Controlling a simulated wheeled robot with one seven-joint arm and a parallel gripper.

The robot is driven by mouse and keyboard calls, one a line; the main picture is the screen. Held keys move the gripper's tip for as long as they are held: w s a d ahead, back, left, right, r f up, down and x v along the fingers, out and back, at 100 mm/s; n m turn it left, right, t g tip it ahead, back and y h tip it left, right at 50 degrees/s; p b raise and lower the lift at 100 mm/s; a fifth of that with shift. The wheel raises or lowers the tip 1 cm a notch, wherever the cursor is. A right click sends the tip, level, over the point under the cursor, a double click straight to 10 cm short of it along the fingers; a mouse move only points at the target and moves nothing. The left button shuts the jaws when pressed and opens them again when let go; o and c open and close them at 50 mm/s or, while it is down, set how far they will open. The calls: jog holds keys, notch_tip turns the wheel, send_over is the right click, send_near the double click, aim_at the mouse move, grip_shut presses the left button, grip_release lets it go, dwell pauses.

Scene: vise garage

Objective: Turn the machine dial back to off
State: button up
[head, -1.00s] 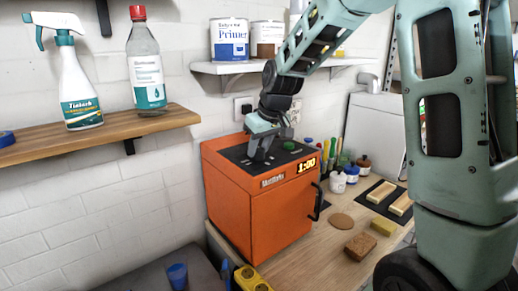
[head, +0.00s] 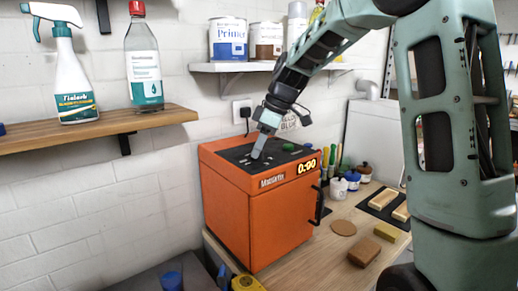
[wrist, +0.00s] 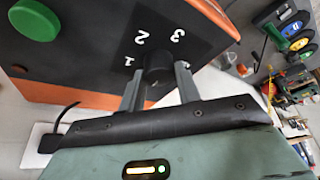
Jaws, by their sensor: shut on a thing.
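The orange machine (head: 262,215) stands on the workbench with a black control panel on its top. Its display (head: 306,166) reads 0:00. The black dial (wrist: 158,62) shows in the wrist view, with white 1, 2 and 3 marks around it. My gripper (wrist: 160,75) is shut on the dial, one finger on each side of it. In the head view my gripper (head: 256,156) points down onto the panel and hides the dial. The dial's pointer and the off mark cannot be made out.
A green button (wrist: 36,16) sits on the machine's top, apart from my gripper. A black door handle (head: 319,205) is on the front. A shelf with paint cans (head: 228,40) hangs behind my arm. A sponge and blocks (head: 364,252) lie on the bench at right.

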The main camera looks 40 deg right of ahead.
dwell(0.4)
jog(key=o, duration=1)
jog(key=b+v, duration=0.2)
jog(key=v, duration=1.5)
jog(key=shift+r, duration=0.2)
